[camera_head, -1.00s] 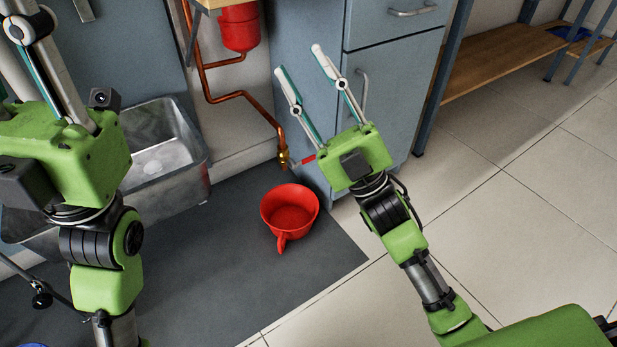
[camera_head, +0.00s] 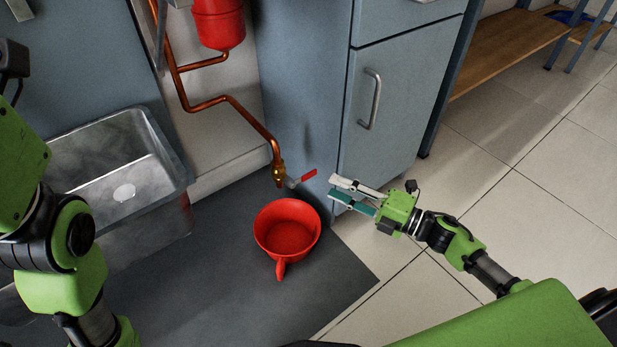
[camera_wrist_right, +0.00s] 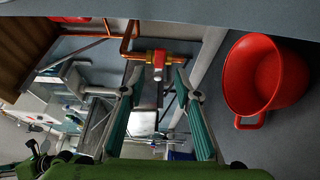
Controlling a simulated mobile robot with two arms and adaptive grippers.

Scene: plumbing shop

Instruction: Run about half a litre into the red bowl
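The red bowl (camera_head: 287,232), with a handle toward me, stands upright on the dark mat; it also shows at the right in the right wrist view (camera_wrist_right: 268,75). I see no water in it. Just behind and above it, a brass tap (camera_head: 279,173) ends a copper pipe. Its red lever (camera_head: 303,176) points right; no stream shows. My right gripper (camera_head: 331,188) is right of the lever, pointing left toward it, apart from it. Its fingers are open and empty, with the tap (camera_wrist_right: 158,58) beyond the gap in the right wrist view. My left gripper is out of view.
A metal basin (camera_head: 112,175) stands left of the bowl. A blue-grey cabinet (camera_head: 395,110) rises behind my right gripper. A red vessel (camera_head: 218,25) hangs above the pipe. A wooden bench (camera_head: 505,55) is at upper right. Tiled floor at right is clear.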

